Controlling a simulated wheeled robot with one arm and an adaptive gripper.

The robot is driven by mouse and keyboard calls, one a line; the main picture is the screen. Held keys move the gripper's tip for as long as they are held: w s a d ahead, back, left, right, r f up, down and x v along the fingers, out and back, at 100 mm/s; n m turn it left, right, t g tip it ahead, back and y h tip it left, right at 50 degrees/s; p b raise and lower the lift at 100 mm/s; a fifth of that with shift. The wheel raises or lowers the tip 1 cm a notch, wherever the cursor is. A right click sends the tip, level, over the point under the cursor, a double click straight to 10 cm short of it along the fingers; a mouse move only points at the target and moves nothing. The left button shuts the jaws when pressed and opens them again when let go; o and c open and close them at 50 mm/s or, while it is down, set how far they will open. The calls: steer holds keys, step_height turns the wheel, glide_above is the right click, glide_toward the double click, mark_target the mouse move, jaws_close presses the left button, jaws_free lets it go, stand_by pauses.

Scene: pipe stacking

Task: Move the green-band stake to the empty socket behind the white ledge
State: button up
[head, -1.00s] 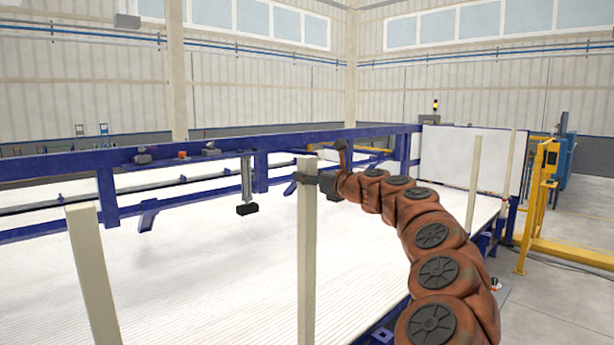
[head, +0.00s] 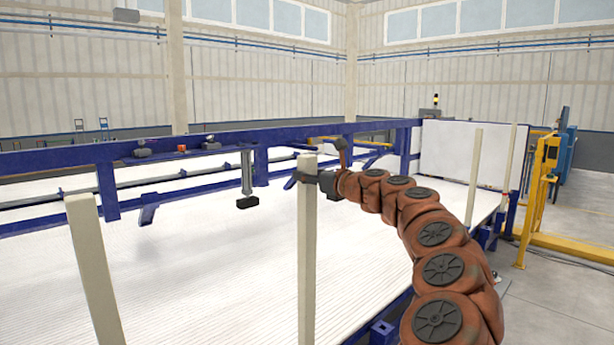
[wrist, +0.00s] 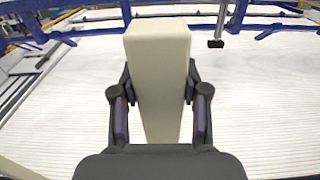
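A cream square stake (head: 307,255) stands upright in the middle of the head view. My gripper (head: 318,180) is at its upper part, from the right side. In the wrist view the stake (wrist: 160,60) fills the space between the two dark fingers of my gripper (wrist: 160,88), which press on both sides of it. No green band shows on this stake. The stake's lower end is out of the head view, so I cannot tell whether it sits in a socket. No empty socket can be made out. A white upright panel (head: 463,155) stands at the back right.
Other cream stakes stand at the left (head: 95,265) and right (head: 473,178); a far right one (head: 509,165) has a small red mark. A blue frame rail (head: 225,147) crosses behind the wide white ribbed bed (head: 200,265). A yellow barrier (head: 537,200) stands at the right.

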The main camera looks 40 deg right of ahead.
steer(key=o, duration=0.5)
steer(key=shift+o, duration=0.2)
steer(key=shift+s, duration=0.2)
steer(key=s, duration=1.1)
steer(key=shift+s, duration=0.35)
steer(key=shift+a, duration=0.1)
